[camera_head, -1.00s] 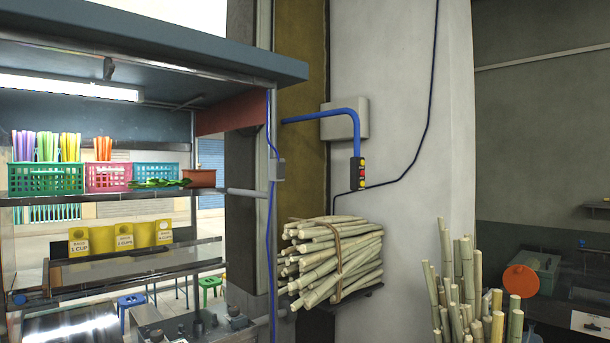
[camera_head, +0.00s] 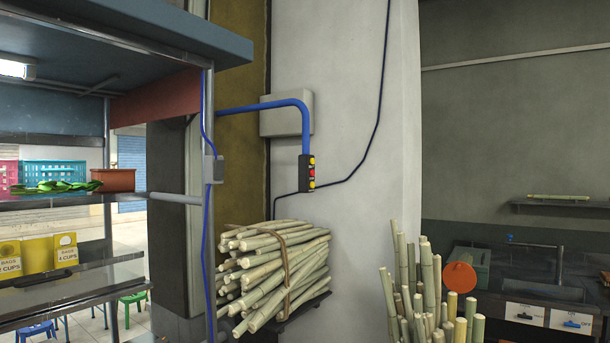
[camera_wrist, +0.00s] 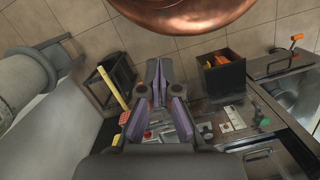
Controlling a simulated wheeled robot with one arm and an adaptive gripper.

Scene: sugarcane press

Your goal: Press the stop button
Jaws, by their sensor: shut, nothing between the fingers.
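A small dark control box (camera_head: 307,173) hangs from a blue pipe (camera_head: 290,104) in front of the pale pillar in the head view. It has a red button (camera_head: 311,169) between two yellow ones; its labels are too small to read. My gripper (camera_wrist: 159,84) shows in the wrist view with purple finger pads, shut and empty. It is not in the head view, and the hanging box does not show in the wrist view. A small red knob or button (camera_wrist: 147,134) shows partly behind the fingers in the wrist view.
A metal stall with shelves (camera_head: 75,200) stands at the left. A tied bundle of sugarcane (camera_head: 275,265) lies on a shelf below the box. Upright canes (camera_head: 420,290) stand at the lower right. A copper-coloured vessel (camera_wrist: 185,15) hangs over the top of the wrist view.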

